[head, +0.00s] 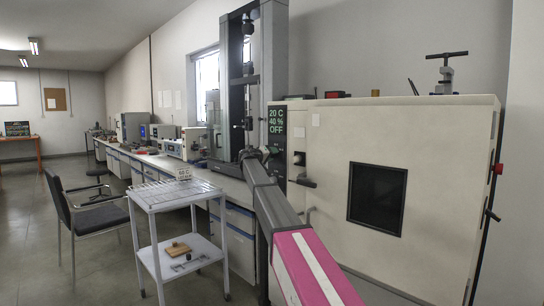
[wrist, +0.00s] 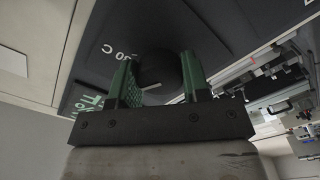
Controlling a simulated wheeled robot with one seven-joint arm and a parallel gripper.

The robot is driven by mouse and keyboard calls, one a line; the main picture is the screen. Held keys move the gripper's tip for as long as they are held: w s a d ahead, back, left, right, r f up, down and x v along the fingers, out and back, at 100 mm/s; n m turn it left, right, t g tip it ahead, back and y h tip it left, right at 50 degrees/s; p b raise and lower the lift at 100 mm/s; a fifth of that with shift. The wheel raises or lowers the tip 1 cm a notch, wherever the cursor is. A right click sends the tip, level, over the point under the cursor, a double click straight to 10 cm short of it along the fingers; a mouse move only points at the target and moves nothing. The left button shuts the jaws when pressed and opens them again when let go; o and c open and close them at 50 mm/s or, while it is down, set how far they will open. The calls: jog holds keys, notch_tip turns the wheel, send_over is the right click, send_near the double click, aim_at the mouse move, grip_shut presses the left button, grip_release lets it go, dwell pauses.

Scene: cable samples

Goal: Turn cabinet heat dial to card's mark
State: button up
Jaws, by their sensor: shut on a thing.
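The cabinet (head: 330,130) is a large cream box with a dark window. Its dark control panel shows "20 C 40 % OFF" (head: 277,121) in the head view. The dark round heat dial (wrist: 160,66) sits between the green fingers of my gripper (wrist: 157,78) in the wrist view, with a short white line (wrist: 151,87) on it. My gripper is shut on the dial; my arm hides the dial in the head view. A mark ending in "00 C" (wrist: 122,52) is partly covered. A small white card (head: 183,174) stands on the trolley; its print seems to read "60 C".
The white wire trolley (head: 172,193) stands left of my arm, with a wooden block (head: 177,248) on its lower shelf. A black chair (head: 85,205) is farther left. A cabinet handle (head: 304,181) juts out right of my gripper. A tall testing frame (head: 272,60) rises behind.

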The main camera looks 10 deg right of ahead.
jog(key=n, duration=0.4)
jog(key=shift+n, duration=0.4)
dwell(0.4)
jog(key=o, duration=0.9)
jog(key=shift+o, duration=0.2)
jog(key=shift+a, duration=0.1)
jog(key=v, duration=1)
jog(key=shift+s+a, duration=0.2)
jog(key=shift+a, duration=0.05)
